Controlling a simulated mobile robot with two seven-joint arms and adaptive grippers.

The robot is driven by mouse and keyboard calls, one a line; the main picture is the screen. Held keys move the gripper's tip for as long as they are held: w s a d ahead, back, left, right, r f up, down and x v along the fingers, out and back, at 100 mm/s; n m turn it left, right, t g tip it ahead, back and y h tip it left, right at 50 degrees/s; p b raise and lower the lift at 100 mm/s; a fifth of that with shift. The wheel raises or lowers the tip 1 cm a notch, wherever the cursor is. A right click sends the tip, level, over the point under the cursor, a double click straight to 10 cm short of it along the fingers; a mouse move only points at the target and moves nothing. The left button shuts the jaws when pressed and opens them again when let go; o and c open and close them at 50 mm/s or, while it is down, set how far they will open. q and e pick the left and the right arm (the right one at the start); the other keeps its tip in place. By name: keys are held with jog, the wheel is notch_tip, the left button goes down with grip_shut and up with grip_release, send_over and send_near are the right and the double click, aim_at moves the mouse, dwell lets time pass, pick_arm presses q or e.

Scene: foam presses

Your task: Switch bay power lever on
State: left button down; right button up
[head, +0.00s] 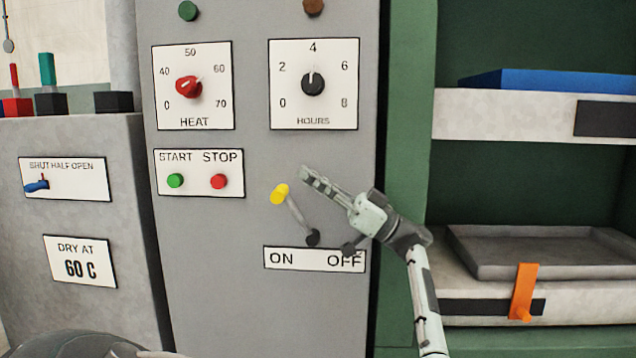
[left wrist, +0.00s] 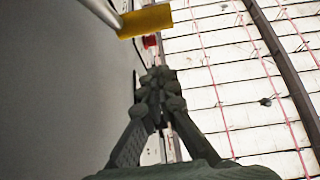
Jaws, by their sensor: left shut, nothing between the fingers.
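The bay power lever stands on the grey panel, with a yellow grip (head: 280,194), a grey rod and a dark pivot (head: 313,238). It leans up and to the left, toward the ON side of the ON/OFF plate (head: 308,259). My left gripper (head: 306,175) is shut and empty, its fingers pointing left, just right of and a little above the grip in the head view. In the left wrist view the yellow grip (left wrist: 145,20) lies beyond the shut fingertips (left wrist: 154,75), with a gap between them. My right gripper is not in view.
Red STOP (head: 218,181) and green START (head: 175,181) buttons sit left of the lever. HEAT (head: 188,87) and HOURS (head: 313,82) dials are above. Right of the panel are shelves with a grey tray (head: 540,250) and an orange clip (head: 523,292).

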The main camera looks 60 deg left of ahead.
pick_arm(q)
jog(key=r+v, duration=0.1)
jog(key=v, duration=0.9)
jog(key=shift+w+d+b, duration=0.2)
jog(key=shift+w+b, duration=0.1)
jog(key=shift+b, duration=0.1)
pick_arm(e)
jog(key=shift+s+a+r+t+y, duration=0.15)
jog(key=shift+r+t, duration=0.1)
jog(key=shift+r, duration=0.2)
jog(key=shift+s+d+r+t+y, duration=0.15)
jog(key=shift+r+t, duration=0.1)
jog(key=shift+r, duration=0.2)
pick_arm(q)
jog(key=shift+r, duration=0.1)
